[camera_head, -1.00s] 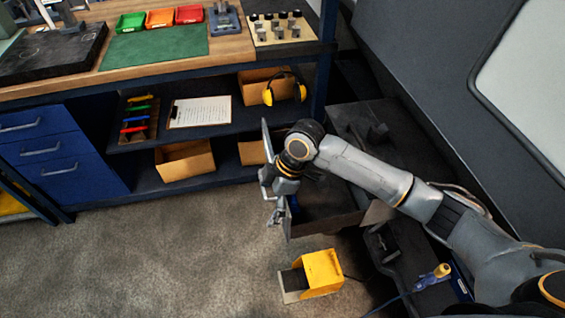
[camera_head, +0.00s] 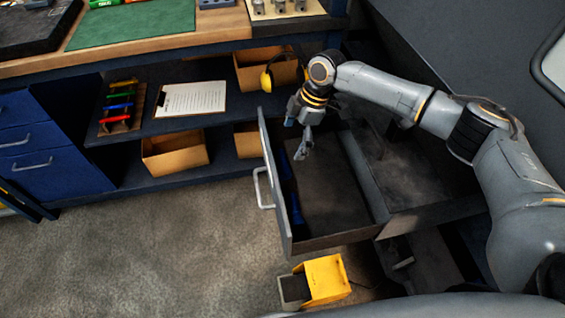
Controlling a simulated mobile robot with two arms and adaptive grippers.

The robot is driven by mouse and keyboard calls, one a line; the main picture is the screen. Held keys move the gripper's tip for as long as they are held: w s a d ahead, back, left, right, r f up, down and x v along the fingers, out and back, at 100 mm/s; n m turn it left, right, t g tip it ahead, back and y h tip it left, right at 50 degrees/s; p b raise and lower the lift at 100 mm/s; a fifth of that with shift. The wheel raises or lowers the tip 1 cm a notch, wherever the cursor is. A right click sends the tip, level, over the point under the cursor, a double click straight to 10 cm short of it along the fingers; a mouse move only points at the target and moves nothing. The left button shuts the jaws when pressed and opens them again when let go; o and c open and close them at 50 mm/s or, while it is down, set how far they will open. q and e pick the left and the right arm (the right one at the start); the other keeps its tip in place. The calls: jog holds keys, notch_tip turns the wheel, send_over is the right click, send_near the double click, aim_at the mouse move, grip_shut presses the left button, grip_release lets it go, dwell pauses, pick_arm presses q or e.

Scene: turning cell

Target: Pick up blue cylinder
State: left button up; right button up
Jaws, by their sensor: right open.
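An open drawer (camera_head: 352,237) stands at the centre right, and a long blue thing (camera_head: 296,207) lies inside along its front wall. It may be the blue cylinder, but its shape is partly hidden. My left gripper is not in view.
The drawer's front panel with its handle (camera_head: 262,188) stands upright at the left. A yellow foot pedal (camera_head: 325,279) is on the floor below. Cardboard bins (camera_head: 176,153), a clipboard (camera_head: 191,98) and yellow earmuffs (camera_head: 266,80) are on the shelves. The floor at left is clear.

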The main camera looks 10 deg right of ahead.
aim_at(282, 160)
jog(key=x, duration=0.3)
jog(key=shift+f, duration=0.1)
jog(key=shift+w+a+f, duration=0.1)
jog(key=shift+f, duration=0.25)
jog(key=shift+a+f, duration=0.25)
jog(key=shift+f, duration=0.2)
jog(key=x, duration=0.3)
jog(key=shift+a+f, duration=0.2)
jog(key=shift+f, duration=0.4)
jog(key=shift+c, duration=0.2)
jog(key=c, duration=1.1)
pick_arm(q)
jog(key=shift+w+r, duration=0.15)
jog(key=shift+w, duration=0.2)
pick_arm(e)
jog(key=shift+a, duration=0.1)
jog(key=shift+c, duration=0.3)
jog(key=shift+r, duration=0.1)
